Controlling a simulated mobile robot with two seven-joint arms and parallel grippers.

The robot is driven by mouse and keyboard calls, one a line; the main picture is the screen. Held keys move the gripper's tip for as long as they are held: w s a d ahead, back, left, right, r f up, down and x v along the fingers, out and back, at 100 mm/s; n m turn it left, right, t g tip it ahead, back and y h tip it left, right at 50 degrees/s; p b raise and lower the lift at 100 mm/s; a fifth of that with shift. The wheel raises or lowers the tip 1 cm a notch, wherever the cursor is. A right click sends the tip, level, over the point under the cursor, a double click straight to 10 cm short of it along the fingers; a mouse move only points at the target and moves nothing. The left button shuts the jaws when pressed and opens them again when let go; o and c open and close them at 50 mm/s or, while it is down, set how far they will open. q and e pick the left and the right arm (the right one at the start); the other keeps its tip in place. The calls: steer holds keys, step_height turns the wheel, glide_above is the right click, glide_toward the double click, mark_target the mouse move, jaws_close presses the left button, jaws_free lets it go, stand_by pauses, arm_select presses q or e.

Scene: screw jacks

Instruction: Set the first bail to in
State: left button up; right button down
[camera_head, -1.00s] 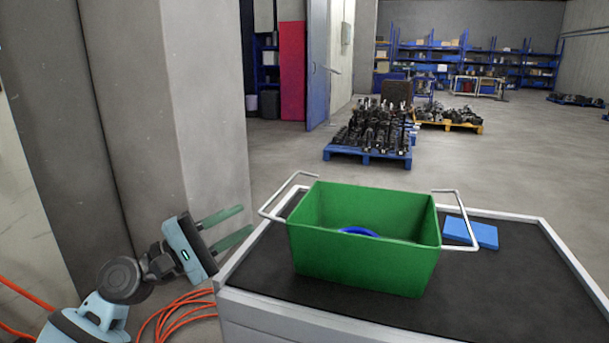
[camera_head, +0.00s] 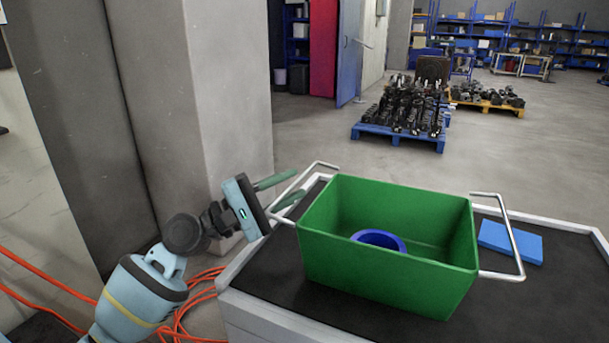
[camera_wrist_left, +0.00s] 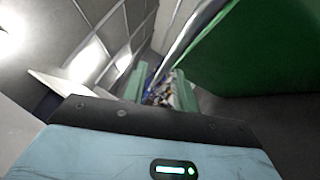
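A green crate (camera_head: 390,275) stands on the cart with a blue ring (camera_head: 378,240) inside. It has two metal bails, both swung outward: a left bail (camera_head: 318,163) and a right bail (camera_head: 512,232). Which is the first bail is not marked. My left gripper (camera_head: 299,184) is at the crate's left side, fingers apart and pointing at the left bail's outer bar. In the left wrist view the open fingers (camera_wrist_left: 160,76) show a gap, with the bail (camera_wrist_left: 187,38) running just beyond the tips. Whether they touch cannot be told. My right gripper is not in view.
The cart (camera_head: 260,285) has a dark top and pale raised edge. A blue flat block (camera_head: 511,241) lies right of the crate. A concrete pillar (camera_head: 228,90) stands behind my left arm. Orange cables (camera_head: 195,305) lie on the floor.

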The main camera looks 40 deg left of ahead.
mark_target(293, 184)
arm_select(q)
steer(key=shift+p+x, duration=0.35)
steer(key=shift+x, duration=1.55)
steer(key=shift+c, duration=0.4)
jaws_close()
